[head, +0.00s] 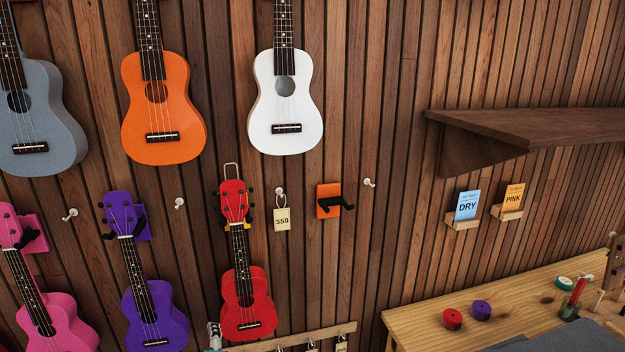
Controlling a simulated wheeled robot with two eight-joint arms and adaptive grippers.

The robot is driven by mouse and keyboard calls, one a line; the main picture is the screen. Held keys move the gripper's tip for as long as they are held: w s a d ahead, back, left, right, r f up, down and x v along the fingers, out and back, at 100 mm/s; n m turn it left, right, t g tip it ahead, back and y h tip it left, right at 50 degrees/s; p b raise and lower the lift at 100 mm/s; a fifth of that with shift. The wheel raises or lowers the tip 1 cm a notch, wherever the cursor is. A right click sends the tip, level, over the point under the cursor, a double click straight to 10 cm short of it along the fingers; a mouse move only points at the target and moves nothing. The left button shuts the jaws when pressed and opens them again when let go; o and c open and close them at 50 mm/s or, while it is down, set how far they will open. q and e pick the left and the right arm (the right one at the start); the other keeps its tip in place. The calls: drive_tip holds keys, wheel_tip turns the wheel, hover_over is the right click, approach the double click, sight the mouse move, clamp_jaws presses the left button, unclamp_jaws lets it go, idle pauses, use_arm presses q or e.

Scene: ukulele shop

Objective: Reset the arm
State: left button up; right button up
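Neither of my grippers shows clearly in the head view, and no arm can be made out. A red ukulele (247,300) hangs upright low on the slatted wall, left of centre. A $59 tag (282,219) hangs from a small hook to its right. An orange wall hanger (328,200) with black prongs is empty right of the tag.
Wooden shelf (530,122) juts out at right. Below stands a wooden bench (425,318) with a red roll (452,319) and purple roll (481,310). Purple (152,312), pink (58,322), orange (163,113), white (285,105) and grey (42,120) ukuleles hang on the wall.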

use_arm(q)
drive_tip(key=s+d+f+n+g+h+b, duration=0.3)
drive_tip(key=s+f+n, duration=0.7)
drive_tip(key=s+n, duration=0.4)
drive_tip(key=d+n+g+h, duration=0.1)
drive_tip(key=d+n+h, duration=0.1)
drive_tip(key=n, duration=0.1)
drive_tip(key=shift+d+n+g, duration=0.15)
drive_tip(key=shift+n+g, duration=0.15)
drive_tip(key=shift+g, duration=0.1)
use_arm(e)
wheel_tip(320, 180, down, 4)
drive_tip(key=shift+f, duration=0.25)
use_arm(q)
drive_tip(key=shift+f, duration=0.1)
